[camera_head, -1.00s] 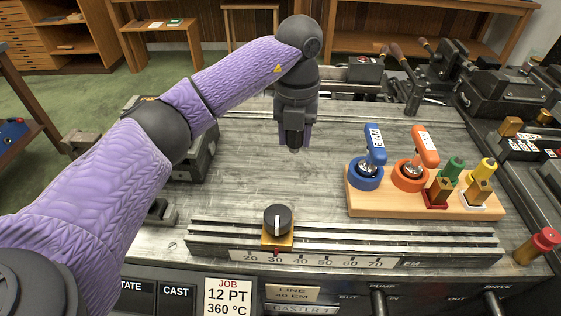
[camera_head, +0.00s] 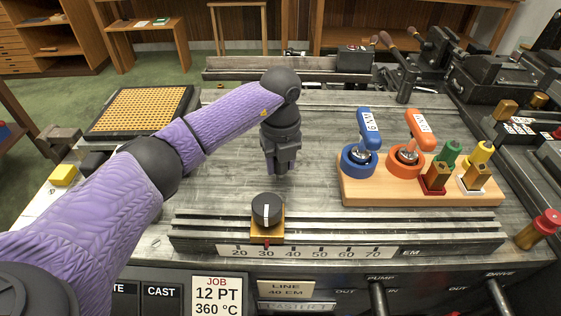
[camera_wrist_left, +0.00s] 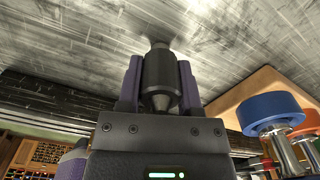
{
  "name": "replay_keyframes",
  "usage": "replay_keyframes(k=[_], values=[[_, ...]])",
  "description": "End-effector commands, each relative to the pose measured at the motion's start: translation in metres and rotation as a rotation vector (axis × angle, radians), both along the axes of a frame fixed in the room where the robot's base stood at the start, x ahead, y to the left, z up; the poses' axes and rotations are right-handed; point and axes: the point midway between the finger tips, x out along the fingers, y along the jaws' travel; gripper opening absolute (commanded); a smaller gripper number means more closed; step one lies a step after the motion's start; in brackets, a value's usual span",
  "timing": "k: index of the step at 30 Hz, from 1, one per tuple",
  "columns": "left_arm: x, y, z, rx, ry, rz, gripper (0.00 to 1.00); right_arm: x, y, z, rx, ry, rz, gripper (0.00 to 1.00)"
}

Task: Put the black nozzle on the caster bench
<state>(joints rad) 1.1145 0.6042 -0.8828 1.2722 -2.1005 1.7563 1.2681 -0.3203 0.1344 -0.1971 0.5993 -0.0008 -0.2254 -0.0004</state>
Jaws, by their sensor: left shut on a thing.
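My left gripper (camera_head: 280,168) is shut on the black nozzle (camera_wrist_left: 160,78), upper middle in the left wrist view. The nozzle is a dark cylinder with a tapered end toward the gripper's palm, between the two purple-sided fingers. Its other end faces the grey metal top of the caster bench (camera_head: 318,130). A dark smudge shows on the metal close to that end; I cannot tell whether the nozzle touches the bench. In the head view the gripper points down over the bench's middle, and the nozzle is mostly hidden by the fingers. My right gripper is not in view.
A wooden rack (camera_head: 385,194) with blue and orange ring-based tools and green and yellow-topped pieces stands to the right. A scale rail with a black knob (camera_head: 266,209) runs along the front. A brass-coloured grid case (camera_head: 140,108) lies at left. Bare metal surrounds the gripper.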

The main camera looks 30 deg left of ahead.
Motion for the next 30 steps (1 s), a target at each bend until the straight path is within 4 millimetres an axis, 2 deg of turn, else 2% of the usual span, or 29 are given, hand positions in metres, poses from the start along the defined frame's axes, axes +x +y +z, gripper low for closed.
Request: replay_keyframes(k=[2, 3, 7, 14, 17, 20, 24, 30], values=[[0.000, 0.000, -0.003, 0.000, 0.001, 0.000, 0.00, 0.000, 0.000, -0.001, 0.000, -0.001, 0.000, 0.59], [0.000, 0.000, -0.003, 0.001, 0.001, 0.000, 0.52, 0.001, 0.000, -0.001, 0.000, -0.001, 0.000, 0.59], [0.000, 0.000, -0.002, 0.000, 0.001, 0.000, 0.79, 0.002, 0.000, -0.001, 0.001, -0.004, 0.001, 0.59], [0.000, 0.000, -0.002, 0.000, 0.001, -0.001, 0.81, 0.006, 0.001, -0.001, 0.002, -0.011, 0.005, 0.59], [0.000, 0.000, 0.004, -0.001, -0.001, -0.001, 0.81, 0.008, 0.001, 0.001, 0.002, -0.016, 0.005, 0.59], [0.000, 0.000, 0.027, -0.001, -0.005, -0.002, 0.81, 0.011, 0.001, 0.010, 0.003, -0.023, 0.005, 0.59], [0.001, 0.000, 0.070, 0.000, -0.006, -0.001, 0.81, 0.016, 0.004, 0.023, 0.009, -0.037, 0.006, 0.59], [0.000, 0.000, 0.112, -0.001, -0.002, -0.001, 0.81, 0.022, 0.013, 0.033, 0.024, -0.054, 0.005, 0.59]])
